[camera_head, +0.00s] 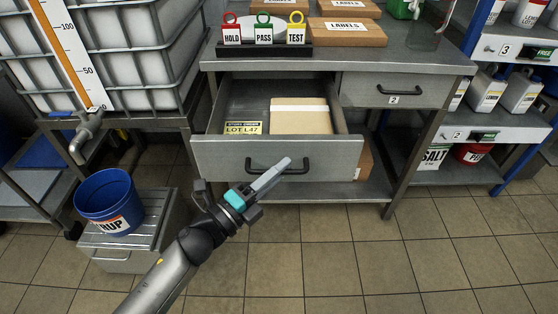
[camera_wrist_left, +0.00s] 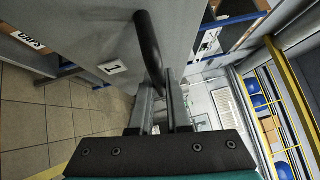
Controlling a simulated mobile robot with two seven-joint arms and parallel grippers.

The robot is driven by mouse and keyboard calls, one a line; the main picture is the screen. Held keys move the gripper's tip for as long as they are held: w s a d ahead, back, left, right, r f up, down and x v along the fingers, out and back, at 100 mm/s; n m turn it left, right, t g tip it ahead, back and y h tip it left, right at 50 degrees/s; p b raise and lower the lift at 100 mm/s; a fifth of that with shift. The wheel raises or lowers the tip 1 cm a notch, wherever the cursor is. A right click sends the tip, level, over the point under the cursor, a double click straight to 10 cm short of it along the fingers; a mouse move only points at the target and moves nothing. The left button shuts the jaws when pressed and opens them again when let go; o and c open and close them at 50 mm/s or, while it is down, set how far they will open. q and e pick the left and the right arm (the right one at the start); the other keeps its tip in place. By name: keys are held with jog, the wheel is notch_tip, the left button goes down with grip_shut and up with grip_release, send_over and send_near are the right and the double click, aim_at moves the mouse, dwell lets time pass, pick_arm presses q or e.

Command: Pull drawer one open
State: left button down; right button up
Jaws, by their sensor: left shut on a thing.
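Drawer one (camera_head: 220,158) stands pulled out of the left side of the grey metal bench. In the left wrist view the handle (camera_wrist_left: 148,45) runs down between the fingers (camera_wrist_left: 161,90), and the drawer front shows a 1 tag (camera_wrist_left: 113,68). My right gripper is not in view.
A shut drawer two (camera_head: 394,93) is on the right. HOLD, PASS and TEST tags (camera_head: 264,33) and label boxes (camera_head: 347,33) stand on the bench. A blue bucket (camera_head: 105,198) sits on a step (camera_head: 128,246) at left. Tiled floor is clear in front and at right.

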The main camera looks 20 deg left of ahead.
pick_arm(q)
jog(key=shift+s+d, duration=0.1)
jog(key=shift+s, duration=0.3)
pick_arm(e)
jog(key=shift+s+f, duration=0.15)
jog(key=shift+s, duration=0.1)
pick_arm(q)
jog(key=c, duration=0.9)
grip_release()
jog(key=p+v, duration=0.2)
jog(key=v, duration=1.3)
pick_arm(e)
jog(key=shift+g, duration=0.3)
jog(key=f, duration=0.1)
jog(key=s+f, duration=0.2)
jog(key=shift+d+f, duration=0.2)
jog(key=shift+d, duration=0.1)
